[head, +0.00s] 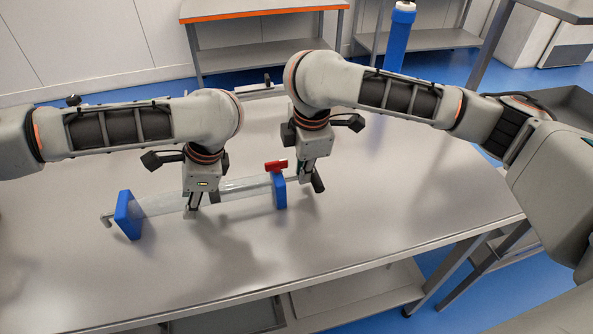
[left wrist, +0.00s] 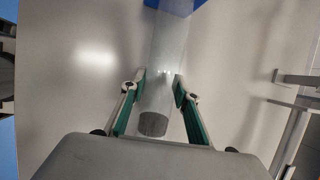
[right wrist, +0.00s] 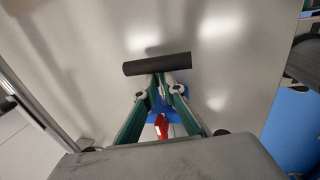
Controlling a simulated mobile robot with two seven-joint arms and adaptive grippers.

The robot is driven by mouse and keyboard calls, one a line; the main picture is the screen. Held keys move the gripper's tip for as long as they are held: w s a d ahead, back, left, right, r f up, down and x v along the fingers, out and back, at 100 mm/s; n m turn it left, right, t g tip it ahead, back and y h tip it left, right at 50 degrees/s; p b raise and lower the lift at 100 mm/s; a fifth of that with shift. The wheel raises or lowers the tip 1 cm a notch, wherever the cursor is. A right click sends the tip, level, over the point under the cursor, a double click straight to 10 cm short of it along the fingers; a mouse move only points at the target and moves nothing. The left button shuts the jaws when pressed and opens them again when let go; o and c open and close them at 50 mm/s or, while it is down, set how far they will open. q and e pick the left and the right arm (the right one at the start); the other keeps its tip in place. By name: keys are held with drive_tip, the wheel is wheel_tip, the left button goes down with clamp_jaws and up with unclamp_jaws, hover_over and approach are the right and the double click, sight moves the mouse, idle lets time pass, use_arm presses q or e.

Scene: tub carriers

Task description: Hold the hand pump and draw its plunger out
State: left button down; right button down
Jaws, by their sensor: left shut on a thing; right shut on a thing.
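The hand pump lies across the table with a clear barrel (head: 158,204) between two blue end blocks (head: 127,214) (head: 280,190). A small nozzle (head: 107,218) sticks out at its left end. My left gripper (head: 191,209) is shut around the barrel near its middle. The left wrist view shows the barrel between its fingers (left wrist: 159,80) and a dark piston (left wrist: 153,124) inside. The black handle bar (head: 317,182) lies just beyond the right block. My right gripper (head: 303,178) is shut at the handle; its fingertips (right wrist: 161,80) meet just behind the bar (right wrist: 157,64).
A red piece (head: 276,166) sits on top of the right blue block. The metal table (head: 380,210) is clear in front of and right of the pump. A blue upright cylinder (head: 398,40) and a workbench with an orange edge (head: 262,14) stand behind the table.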

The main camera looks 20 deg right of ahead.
use_arm(q)
drive_tip(key=shift+w+a, duration=0.1)
drive_tip(key=shift+a, duration=0.05)
use_arm(e)
drive_tip(key=d, duration=1.2)
drive_tip(key=shift+a, duration=0.1)
drive_tip(key=shift+c, duration=0.3)
unclamp_jaws()
drive_tip(key=shift+r, duration=0.1)
drive_tip(key=shift+r, duration=0.4)
wheel_tip(320, 180, up, 11)
drive_tip(key=s, duration=0.2)
drive_tip(key=shift+s, duration=0.15)
drive_tip(key=shift+f, duration=0.15)
